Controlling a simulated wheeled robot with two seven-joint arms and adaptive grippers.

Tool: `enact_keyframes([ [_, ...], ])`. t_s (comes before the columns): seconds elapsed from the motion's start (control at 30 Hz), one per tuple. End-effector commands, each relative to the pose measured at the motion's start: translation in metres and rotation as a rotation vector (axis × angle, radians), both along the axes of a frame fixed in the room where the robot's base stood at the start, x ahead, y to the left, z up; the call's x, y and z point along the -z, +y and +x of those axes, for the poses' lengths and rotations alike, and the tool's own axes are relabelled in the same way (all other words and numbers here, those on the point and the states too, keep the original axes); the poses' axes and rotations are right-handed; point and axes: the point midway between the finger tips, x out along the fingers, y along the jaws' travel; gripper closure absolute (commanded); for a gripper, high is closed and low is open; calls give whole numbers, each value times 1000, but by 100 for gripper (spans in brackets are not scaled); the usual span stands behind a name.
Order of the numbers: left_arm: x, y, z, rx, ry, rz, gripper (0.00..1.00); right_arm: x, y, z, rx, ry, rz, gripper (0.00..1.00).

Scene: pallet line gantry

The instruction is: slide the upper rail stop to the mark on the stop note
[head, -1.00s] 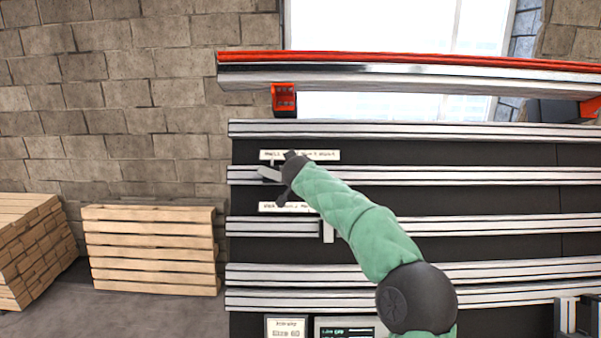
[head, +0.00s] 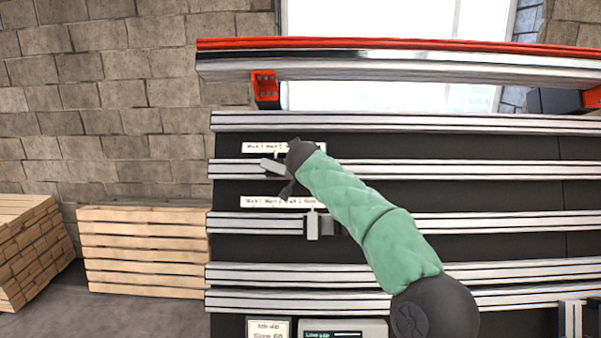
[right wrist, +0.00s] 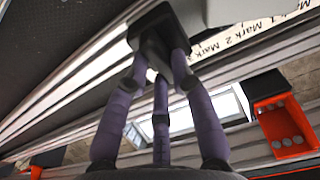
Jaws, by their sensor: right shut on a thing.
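The upper rail stop (head: 272,165) is a small grey block on the upper slotted rail, below the upper mark strip (head: 262,148). My right gripper (head: 287,170) is shut on it; the dark hand hides part of the stop and strip. In the right wrist view, my purple fingers (right wrist: 160,60) close around the stop's dark body (right wrist: 158,32), beside a strip reading Mark 2 (right wrist: 215,43). A lower stop (head: 313,225) sits on the rail below, under its own strip (head: 262,201). My left gripper is out of view.
A red-topped beam (head: 400,62) on orange brackets (head: 265,90) crosses above the rails. A lit display (head: 345,331) is beside the note. Wooden pallets (head: 142,250) stand at the left by the block wall. My right arm crosses in front of the rails.

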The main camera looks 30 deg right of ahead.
Motion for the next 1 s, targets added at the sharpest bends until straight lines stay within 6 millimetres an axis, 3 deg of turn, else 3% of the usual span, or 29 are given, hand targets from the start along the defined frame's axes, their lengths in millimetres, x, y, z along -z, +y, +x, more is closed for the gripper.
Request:
enact_keyframes([
  [0.37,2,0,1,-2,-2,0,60,0,-5,-3,-2,1,0,100],
  [0.4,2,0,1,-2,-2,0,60,0,-5,-3,-2,1,0,73],
  [0.5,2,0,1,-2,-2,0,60,0,-5,-3,-1,1,0,51],
  [0.83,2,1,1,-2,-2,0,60,-1,-4,-4,-2,0,1,51],
  [1.0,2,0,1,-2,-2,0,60,-6,2,-14,-4,-1,-1,51],
])
